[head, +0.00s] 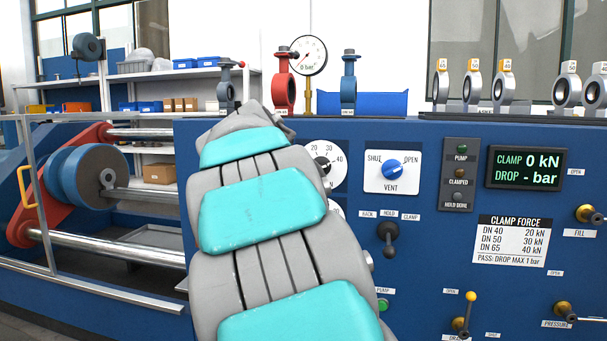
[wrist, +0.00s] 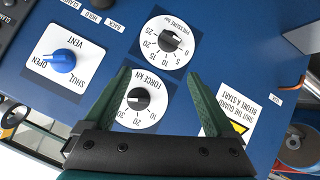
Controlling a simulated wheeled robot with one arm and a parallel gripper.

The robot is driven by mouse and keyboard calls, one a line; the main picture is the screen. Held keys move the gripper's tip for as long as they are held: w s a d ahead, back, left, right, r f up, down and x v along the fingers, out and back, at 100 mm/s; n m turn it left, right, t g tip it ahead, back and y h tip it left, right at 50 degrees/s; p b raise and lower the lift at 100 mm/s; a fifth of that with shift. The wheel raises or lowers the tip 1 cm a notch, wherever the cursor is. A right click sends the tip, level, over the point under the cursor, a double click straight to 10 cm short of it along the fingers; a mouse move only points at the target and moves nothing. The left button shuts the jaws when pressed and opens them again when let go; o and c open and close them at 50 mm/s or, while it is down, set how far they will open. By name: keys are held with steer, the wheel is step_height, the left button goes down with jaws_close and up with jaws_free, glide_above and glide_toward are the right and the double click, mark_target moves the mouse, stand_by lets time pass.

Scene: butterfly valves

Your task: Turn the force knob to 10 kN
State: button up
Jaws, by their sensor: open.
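The force knob (wrist: 138,99) is a black knob on a round white dial marked FORCE kN, seen upside down in the wrist view. Its exact pointer reading is too small to tell. In the head view the force dial (head: 338,153) shows partly behind my arm. My gripper (wrist: 160,80) is open, with dark green fingers spread. In the wrist view the force knob lies between the fingers, closer to the left one, and nothing is held. In the head view my arm hides the gripper. The display (head: 525,168) reads CLAMP 0 kN.
The pressure knob (wrist: 168,42) sits just beyond the fingertips in the wrist view. The blue vent knob (head: 391,169) is right of the force dial in the head view. A black lever (head: 388,236) sticks out below it. Valves stand along the bench top.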

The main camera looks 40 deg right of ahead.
mark_target(319, 166)
steer(key=w+d+r+t+h, duration=0.1)
steer(key=w+d+r+h, duration=0.1)
steer(key=w+d+r, duration=0.4)
steer(key=shift+m, duration=0.3)
steer(key=x, duration=0.5)
steer(key=shift+s+d, duration=0.1)
steer(key=shift+d, duration=0.1)
steer(key=shift+r, duration=0.1)
steer(key=shift+c, duration=0.4)
steer(key=c, duration=1.2)
steer(key=shift+o, duration=0.2)
